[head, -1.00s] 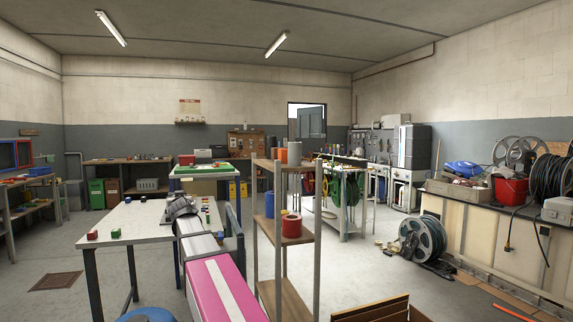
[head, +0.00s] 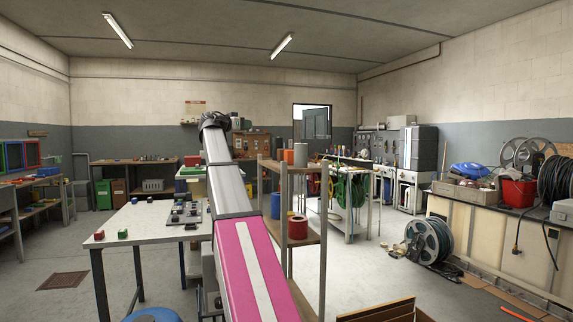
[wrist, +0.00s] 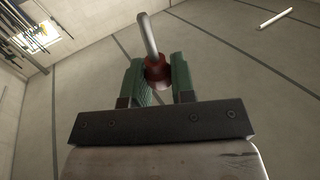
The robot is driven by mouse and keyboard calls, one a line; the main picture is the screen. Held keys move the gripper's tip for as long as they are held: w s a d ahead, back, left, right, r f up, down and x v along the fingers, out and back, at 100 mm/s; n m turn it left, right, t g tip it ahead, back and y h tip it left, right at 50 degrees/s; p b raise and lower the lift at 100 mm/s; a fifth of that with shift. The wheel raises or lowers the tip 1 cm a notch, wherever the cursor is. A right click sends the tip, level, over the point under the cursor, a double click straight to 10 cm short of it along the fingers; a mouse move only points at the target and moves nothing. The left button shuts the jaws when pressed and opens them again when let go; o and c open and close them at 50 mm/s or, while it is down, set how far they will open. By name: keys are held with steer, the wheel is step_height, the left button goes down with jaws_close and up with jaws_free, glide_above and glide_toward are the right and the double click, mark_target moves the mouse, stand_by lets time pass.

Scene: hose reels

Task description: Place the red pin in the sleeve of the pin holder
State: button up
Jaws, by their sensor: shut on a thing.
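In the wrist view my gripper (wrist: 158,80) has its two green fingers shut on the red pin (wrist: 158,68). In the head view my gripper (head: 215,121) is a dark shape raised high above the work table; the pin cannot be made out there. A grey plate with several dark blocks (head: 185,213) lies on the table, partly beside my arm. I cannot tell whether it is the pin holder, and no sleeve is clearly visible.
The grey work table (head: 140,228) carries a small red block (head: 99,235) and a green block (head: 122,233) near its front left. A wooden shelf rack (head: 283,168) with spools stands close to the right of my arm. The air around my gripper looks clear.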

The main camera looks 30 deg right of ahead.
mark_target(279, 150)
steer(key=s+d+f, duration=0.1)
steer(key=d+f, duration=0.1)
steer(key=d, duration=0.1)
steer(key=s+d+f, duration=0.1)
steer(key=d+f, duration=0.1)
steer(key=d, duration=0.2)
steer(key=s+d+f, duration=0.2)
steer(key=d, duration=0.1)
steer(key=shift+d+f, duration=0.3)
steer(key=shift+d, duration=0.1)
steer(key=shift+d+f, duration=0.1)
steer(key=shift+f, duration=1.95)
steer(key=shift+s, duration=0.1)
steer(key=o, duration=0.9)
steer(key=shift+f, duration=0.1)
